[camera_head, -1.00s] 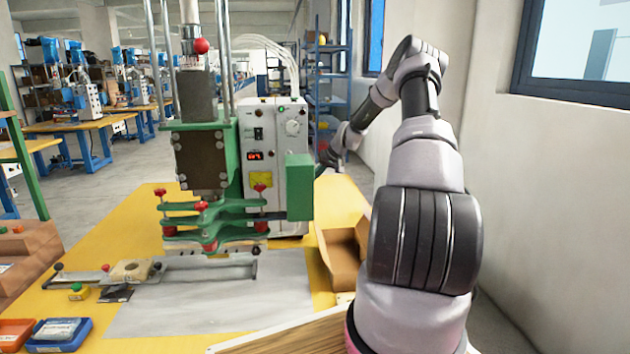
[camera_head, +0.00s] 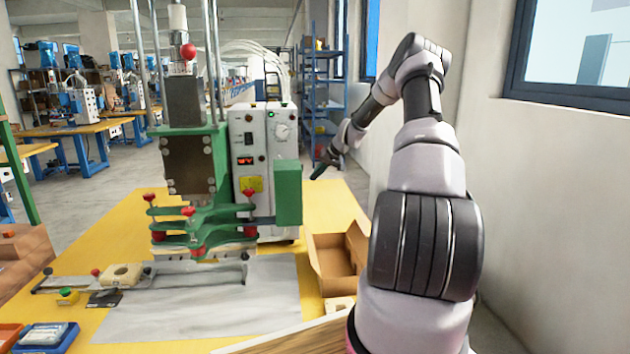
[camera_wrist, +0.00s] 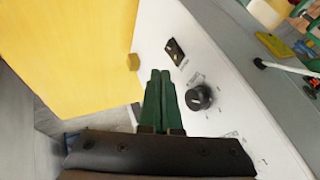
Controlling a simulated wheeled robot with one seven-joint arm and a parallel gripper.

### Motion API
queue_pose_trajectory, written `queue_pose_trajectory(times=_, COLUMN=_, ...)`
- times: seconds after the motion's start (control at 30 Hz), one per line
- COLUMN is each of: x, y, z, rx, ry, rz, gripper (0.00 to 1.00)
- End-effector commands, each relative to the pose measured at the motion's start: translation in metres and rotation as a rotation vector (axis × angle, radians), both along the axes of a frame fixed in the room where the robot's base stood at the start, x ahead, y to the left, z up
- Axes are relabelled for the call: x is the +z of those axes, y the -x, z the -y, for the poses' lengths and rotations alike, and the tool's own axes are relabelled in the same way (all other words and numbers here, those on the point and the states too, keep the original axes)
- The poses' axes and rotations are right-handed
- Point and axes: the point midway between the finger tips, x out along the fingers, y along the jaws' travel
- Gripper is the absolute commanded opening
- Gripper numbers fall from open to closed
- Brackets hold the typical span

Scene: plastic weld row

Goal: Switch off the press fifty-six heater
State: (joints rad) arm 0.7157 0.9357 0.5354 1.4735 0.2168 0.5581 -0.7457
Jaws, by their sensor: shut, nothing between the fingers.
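The press (camera_head: 190,165) with green plates stands on the yellow table. Its white control box (camera_head: 262,215) has a knob (camera_head: 282,131), a dark rocker switch (camera_head: 248,139) and a lit red display (camera_head: 245,160) on the front. My gripper (camera_head: 314,176) is shut and empty, just right of the box. In the wrist view, my gripper's green fingertips (camera_wrist: 160,73) are together beside a white panel (camera_wrist: 222,72) with a black switch (camera_wrist: 175,52) and a black knob (camera_wrist: 199,97). I cannot tell whether they touch the panel. The switch's position is too small to read.
A green block (camera_head: 288,193) sticks out at the box's front right. An open cardboard box (camera_head: 325,280) lies on the table (camera_head: 115,215) below my gripper. The wall (camera_head: 560,200) and window are to the right. Small trays (camera_head: 48,337) sit at the front left.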

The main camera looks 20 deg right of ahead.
Motion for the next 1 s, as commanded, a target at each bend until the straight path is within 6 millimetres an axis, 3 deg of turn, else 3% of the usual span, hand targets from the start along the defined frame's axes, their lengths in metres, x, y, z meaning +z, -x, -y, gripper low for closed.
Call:
queue_pose_trajectory(times=0.5, x=0.066, y=0.035, z=0.015, rx=-0.002, ry=0.001, rz=0.000, gripper=0.00)
queue_pose_trajectory(times=1.0, x=0.071, y=0.038, z=0.015, rx=-0.002, ry=0.000, rz=-0.001, gripper=0.00)
